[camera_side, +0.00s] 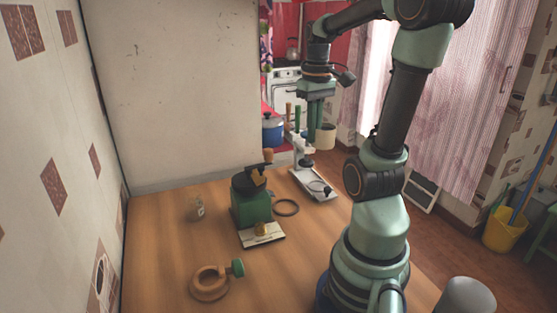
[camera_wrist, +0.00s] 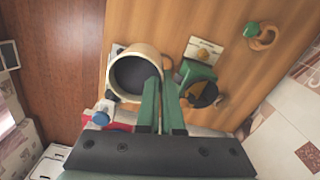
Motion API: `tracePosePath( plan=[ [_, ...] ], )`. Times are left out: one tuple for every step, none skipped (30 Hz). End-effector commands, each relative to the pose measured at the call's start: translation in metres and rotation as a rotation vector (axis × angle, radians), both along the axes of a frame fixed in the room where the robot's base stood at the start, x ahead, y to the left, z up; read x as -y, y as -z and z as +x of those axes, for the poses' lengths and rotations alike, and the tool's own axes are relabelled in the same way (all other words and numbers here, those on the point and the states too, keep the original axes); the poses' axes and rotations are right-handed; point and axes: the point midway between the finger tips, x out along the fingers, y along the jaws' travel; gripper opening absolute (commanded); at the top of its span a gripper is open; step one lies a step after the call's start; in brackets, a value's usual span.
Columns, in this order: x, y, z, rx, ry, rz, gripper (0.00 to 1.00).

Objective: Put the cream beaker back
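The cream beaker (camera_side: 326,137) hangs at the lower end of my gripper (camera_side: 315,128) in the side view, right of the white stand (camera_side: 318,186) and above its base. In the wrist view, the beaker (camera_wrist: 113,76) is open toward the camera, its inside dark. The green fingers of my gripper (camera_wrist: 160,84) lie at its right wall, one inside the mouth and one outside. They look closed on that wall. The beaker's far side and bottom are hidden in the wrist view.
A blue pot (camera_side: 272,133) stands behind.

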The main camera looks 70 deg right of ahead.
Motion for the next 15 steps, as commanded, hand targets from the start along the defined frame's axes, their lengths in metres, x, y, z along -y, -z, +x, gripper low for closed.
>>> tracePosePath(
  plan=[
    [-0.002, 0.003, -0.003, -0.001, 0.092, 0.002, 0.00],
    [-0.002, 0.004, -0.005, -0.003, 0.150, 0.002, 0.00],
    [-0.004, 0.006, -0.007, -0.004, 0.225, 0.002, 0.00],
    [-0.004, 0.008, -0.008, -0.004, 0.283, 0.002, 0.00],
    [-0.005, 0.009, -0.010, -0.005, 0.341, 0.003, 0.00],
    [-0.006, 0.011, -0.012, -0.006, 0.418, 0.003, 0.00],
    [-0.007, 0.013, -0.014, -0.008, 0.476, 0.004, 0.00],
    [-0.008, 0.014, -0.015, -0.008, 0.532, 0.004, 0.00],
    [-0.009, 0.016, -0.017, -0.009, 0.608, 0.004, 0.00],
    [-0.010, 0.017, -0.019, -0.012, 0.662, 0.004, 0.00],
    [-0.011, 0.019, -0.020, -0.013, 0.714, 0.004, 0.00],
    [-0.012, 0.020, -0.022, -0.013, 0.780, 0.004, 0.00],
    [-0.013, 0.022, -0.023, -0.014, 0.828, 0.004, 0.00],
    [-0.014, 0.023, -0.024, -0.015, 0.871, 0.004, 0.00],
    [-0.015, 0.024, -0.025, -0.016, 0.925, 0.004, 0.00]
  ],
)
